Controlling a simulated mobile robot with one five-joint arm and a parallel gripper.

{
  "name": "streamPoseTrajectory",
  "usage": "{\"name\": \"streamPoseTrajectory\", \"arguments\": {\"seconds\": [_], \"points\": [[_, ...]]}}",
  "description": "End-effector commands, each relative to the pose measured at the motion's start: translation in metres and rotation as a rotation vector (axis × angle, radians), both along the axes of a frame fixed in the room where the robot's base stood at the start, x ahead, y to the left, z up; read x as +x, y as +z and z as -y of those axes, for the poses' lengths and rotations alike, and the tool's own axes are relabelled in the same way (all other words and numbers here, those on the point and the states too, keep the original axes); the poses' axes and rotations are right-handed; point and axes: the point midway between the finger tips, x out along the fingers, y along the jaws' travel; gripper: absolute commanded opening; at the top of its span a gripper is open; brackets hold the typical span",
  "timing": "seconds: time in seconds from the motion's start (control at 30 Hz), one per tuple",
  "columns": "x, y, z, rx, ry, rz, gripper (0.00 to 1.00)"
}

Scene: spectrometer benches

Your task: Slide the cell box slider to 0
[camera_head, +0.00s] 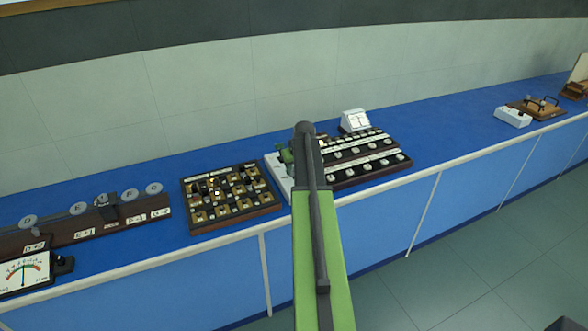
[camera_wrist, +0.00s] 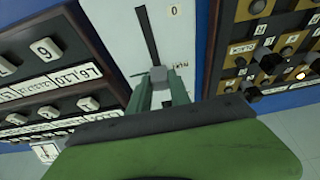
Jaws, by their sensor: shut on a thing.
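The cell box (camera_wrist: 122,22) is a pale panel with a dark straight slot (camera_wrist: 146,32); it also shows in the head view (camera_head: 281,187), partly hidden by my arm. A small grey slider knob (camera_wrist: 158,73) sits at the near part of the slot in the wrist view. A "0" label (camera_wrist: 175,10) is beside the slot's far part, and another small label (camera_wrist: 180,65) is beside the knob. My gripper (camera_wrist: 161,84) is shut on the knob, its green fingers on either side. In the head view my gripper (camera_head: 287,157) is over the panel, mostly behind my arm.
A dark box with white knobs (camera_head: 365,155) stands close right of the panel. A box with brass blocks (camera_head: 232,195) stands left. A dial meter (camera_head: 24,271) and long dark box (camera_head: 75,230) are farther left.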

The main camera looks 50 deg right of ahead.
Motion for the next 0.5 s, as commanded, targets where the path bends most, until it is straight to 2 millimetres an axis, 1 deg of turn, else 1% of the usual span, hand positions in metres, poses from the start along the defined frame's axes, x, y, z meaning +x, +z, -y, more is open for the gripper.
{"name": "streamPoseTrajectory", "arguments": {"seconds": [0.17, 0.4, 0.5], "points": [[-0.02, 0.0, -0.007, -0.002, -0.003, -0.002, 0.0], [-0.07, 0.0, -0.028, -0.002, -0.004, -0.002, 0.0], [-0.08, 0.0, -0.031, -0.003, -0.002, -0.002, 0.0]]}}
